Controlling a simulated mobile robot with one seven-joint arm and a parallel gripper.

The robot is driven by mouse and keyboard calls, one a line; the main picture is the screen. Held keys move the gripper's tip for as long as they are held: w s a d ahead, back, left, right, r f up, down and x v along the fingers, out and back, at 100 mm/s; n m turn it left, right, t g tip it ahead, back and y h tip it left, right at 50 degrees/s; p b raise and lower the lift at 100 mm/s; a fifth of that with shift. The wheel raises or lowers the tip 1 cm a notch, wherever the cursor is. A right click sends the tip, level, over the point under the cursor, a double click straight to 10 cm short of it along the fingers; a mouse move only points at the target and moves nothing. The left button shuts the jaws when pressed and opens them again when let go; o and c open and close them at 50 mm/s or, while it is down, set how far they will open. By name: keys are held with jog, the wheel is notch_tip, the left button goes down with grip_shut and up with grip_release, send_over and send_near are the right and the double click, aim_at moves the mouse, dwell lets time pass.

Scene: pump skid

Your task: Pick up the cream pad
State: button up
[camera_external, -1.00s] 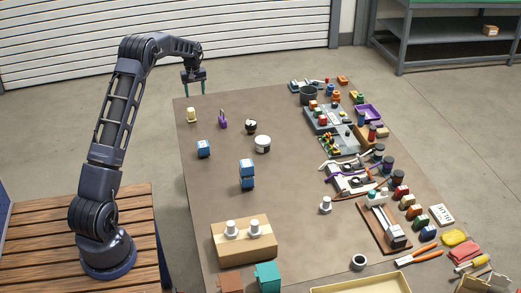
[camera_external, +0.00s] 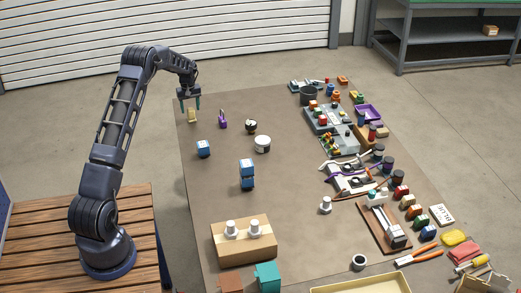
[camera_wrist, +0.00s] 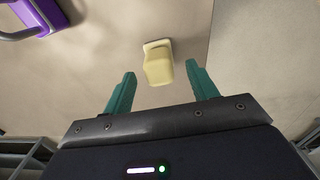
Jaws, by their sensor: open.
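The cream pad (camera_external: 193,116) stands on the brown mat near its far left corner. My gripper (camera_external: 189,104) is just above the pad in the external view, fingers pointing down. In the wrist view my gripper (camera_wrist: 162,78) has its two teal fingers spread wide, with nothing between them. I see no contact with the pad.
Many tools and parts fill the mat's right side. The mat (camera_external: 215,200) is clear around the pad.

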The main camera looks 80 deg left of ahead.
aim_at(191, 109)
notch_tip(191, 109, down, 4)
jog(key=shift+f, duration=0.1)
jog(key=c, duration=1)
jog(key=shift+o, duration=0.2)
